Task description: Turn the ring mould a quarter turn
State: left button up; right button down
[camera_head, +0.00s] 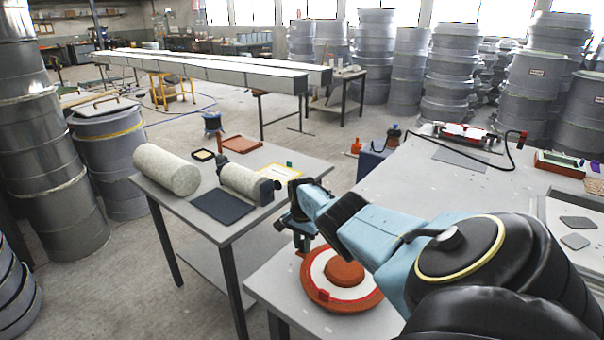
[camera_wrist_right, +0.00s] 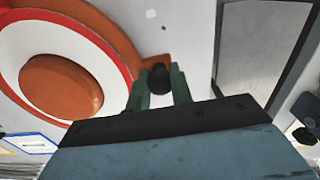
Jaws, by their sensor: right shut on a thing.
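The ring mould (camera_head: 344,272) lies flat on the grey table at the lower middle of the head view. It has an orange outer rim, a white band edged in red and a raised orange centre. In the right wrist view the mould (camera_wrist_right: 60,87) fills the left side. A dark knob (camera_wrist_right: 160,80) stands on a small orange tab at its rim. My right gripper (camera_head: 301,243) reaches down to the far left edge of the mould. Its green fingers (camera_wrist_right: 160,85) are shut on the knob, one on each side. My left gripper is out of view.
A side table on the left holds a pale roll (camera_head: 167,170), a second roll (camera_head: 246,183) and a dark mat (camera_head: 222,206), with a gap before my table. A red tool (camera_head: 464,132) with a cable lies at the back. A pale tray (camera_head: 572,232) sits right.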

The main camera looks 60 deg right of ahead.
jog(key=c, duration=1.2)
grip_release()
jog(key=shift+c, duration=0.2)
notch_tip(320, 180, up, 6)
jog(key=p, duration=0.4)
jog(key=shift+d, duration=0.1)
notch_tip(320, 180, up, 8)
jog(key=p, duration=0.2)
jog(key=shift+f, duration=0.25)
